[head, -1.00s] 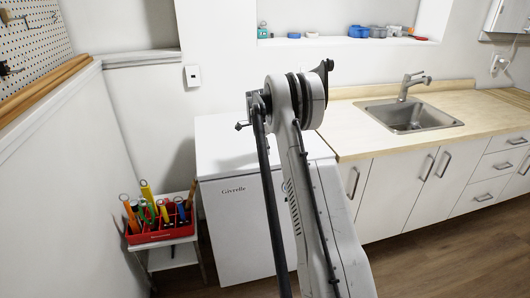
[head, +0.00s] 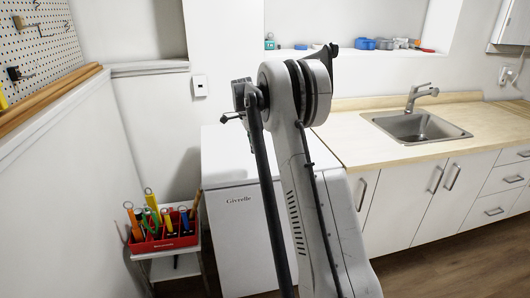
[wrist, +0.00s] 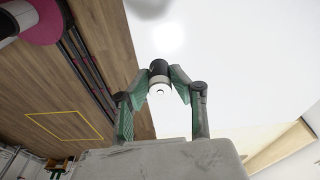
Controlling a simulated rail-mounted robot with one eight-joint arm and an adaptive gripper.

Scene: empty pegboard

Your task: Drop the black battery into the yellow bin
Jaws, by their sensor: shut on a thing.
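My gripper (wrist: 160,82) shows in the wrist view with its two green-padded fingers closed on the black battery (wrist: 158,68). The battery is a small cylinder, black toward the far end and pale at the end facing the camera. It is held between the fingertips, with a plain white surface behind it. The gripper and the battery do not show in the head view, where only my arm is seen. I see no yellow bin in either view.
A red tool caddy (head: 168,243) stands on a small white stand at the left. A white appliance (head: 238,222) is behind my arm. A counter with a sink (head: 415,126) runs right. A pegboard (head: 45,45) hangs left. The wrist view shows a yellow floor outline (wrist: 62,114).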

